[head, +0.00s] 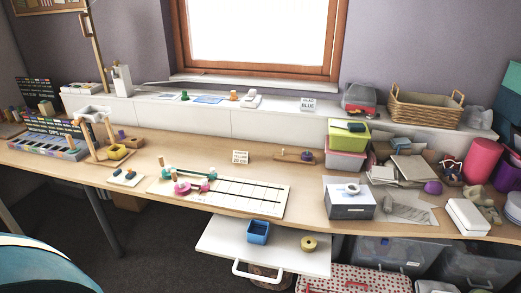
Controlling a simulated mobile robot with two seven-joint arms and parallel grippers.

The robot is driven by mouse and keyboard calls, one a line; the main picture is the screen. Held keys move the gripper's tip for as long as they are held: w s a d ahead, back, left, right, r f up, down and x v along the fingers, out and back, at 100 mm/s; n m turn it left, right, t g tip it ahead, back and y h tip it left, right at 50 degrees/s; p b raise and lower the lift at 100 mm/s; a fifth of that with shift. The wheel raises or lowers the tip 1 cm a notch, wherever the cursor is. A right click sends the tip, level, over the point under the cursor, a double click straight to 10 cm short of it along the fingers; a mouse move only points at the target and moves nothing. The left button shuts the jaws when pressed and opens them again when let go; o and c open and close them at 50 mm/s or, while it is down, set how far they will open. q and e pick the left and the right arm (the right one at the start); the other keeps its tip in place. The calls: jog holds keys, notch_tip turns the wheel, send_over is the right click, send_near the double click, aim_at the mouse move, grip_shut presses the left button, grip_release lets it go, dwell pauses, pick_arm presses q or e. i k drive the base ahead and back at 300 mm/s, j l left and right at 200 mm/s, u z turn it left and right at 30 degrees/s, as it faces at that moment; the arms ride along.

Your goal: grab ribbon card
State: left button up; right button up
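I cannot tell for certain which thing is the ribbon card. A small white card with dark print (240,157) stands upright on the wooden desk (300,172), behind a white board. Another small white card (308,104), which seems to read "BLUE", stands on the white ledge below the window. Flat blue pieces (208,99) lie on the same ledge to the left. Neither of my grippers shows in the head view, and nothing is seen touching the cards.
A white lined board (245,195) holds pink and green items. Below it, a pulled-out white shelf (215,240) bears a blue bin (258,232) and a yellow roll (309,244). Boxes and a wicker basket (425,109) crowd the right. Some bare desk shows around the standing card.

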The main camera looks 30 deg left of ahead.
aim_at(239, 157)
jog(key=j+z, duration=0.1)
jog(key=z, duration=0.25)
jog(key=j+z, duration=0.3)
jog(key=j, duration=0.2)
jog(key=j+z, duration=0.3)
jog(key=j, duration=0.2)
jog(key=k+j, duration=0.1)
jog(key=j, duration=0.35)
jog(key=k+j+z, duration=0.1)
jog(key=j, duration=0.3)
jog(key=k+j, duration=0.1)
jog(key=j, duration=0.35)
jog(key=k+j+z, duration=0.1)
jog(key=j, duration=0.3)
jog(key=k+j, duration=0.15)
jog(key=j, duration=0.3)
